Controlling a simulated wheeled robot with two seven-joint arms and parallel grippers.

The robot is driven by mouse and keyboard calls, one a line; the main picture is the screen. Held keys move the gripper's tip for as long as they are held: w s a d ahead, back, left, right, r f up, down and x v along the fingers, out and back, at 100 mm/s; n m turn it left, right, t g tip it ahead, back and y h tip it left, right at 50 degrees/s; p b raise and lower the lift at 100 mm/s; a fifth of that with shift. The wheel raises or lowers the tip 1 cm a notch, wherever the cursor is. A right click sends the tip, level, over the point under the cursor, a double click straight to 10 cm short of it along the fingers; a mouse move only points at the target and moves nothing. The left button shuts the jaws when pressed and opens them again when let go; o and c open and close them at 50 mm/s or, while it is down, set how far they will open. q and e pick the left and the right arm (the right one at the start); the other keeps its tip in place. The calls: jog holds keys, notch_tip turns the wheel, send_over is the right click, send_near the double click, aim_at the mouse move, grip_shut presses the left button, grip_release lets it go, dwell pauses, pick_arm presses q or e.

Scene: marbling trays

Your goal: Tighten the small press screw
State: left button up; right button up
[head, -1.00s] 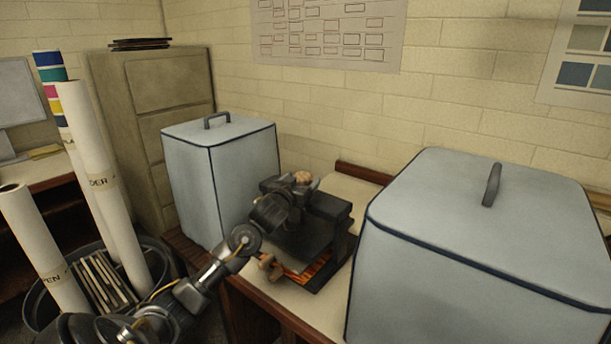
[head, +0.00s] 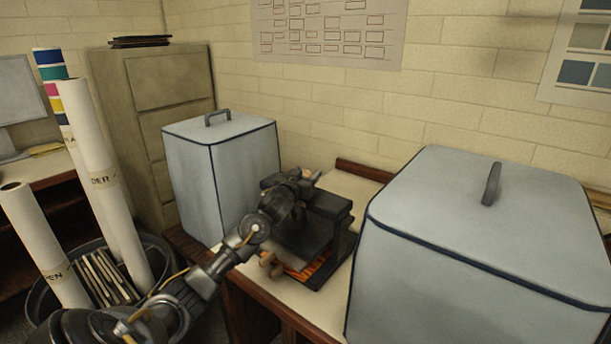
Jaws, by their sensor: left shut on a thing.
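The small press (head: 326,207) is a dark block-like frame standing on the table between two covered boxes. Orange-red material shows low in it, and a tan knob (head: 268,262) sticks out at its lower front left. My left gripper (head: 300,180) reaches over the press from the left and is shut on the press screw (head: 309,175) at the top. Only a bit of the screw's tan handle shows past my gripper; the rest is hidden. My right gripper is not in view.
A pale blue covered box (head: 226,180) stands close on the left of the press, and a larger one (head: 480,240) close on the right. Paper rolls (head: 105,185) stand in a bin at the left. Little table is free before the press.

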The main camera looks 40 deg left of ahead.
pick_arm(q)
jog(key=shift+r+m+h+p, duration=0.15)
jog(key=shift+m+h+p, duration=0.65)
jog(key=shift+h+p, duration=0.4)
jog(key=shift+d+m+t+h+p, duration=0.1)
jog(key=shift+m+t+h+p, duration=0.25)
jog(key=shift+h, duration=0.35)
jog(key=shift+d+m+h, duration=0.1)
jog(key=shift+m+h, duration=0.65)
jog(key=shift+h, duration=0.35)
jog(key=shift+d+m+h, duration=0.15)
jog(key=shift+m+h, duration=0.55)
jog(key=shift+h, duration=0.4)
jog(key=shift+d+f+m+g+h, duration=0.1)
jog(key=shift+m+g+h, duration=0.15)
jog(key=shift+m+h, duration=0.25)
jog(key=shift+d+f+m+g+h, duration=0.1)
jog(key=shift+m+g+h, duration=0.15)
jog(key=shift+h, duration=0.45)
jog(key=shift+m+h, duration=0.25)
jog(key=shift+h, duration=0.05)
jog(key=o, duration=1)
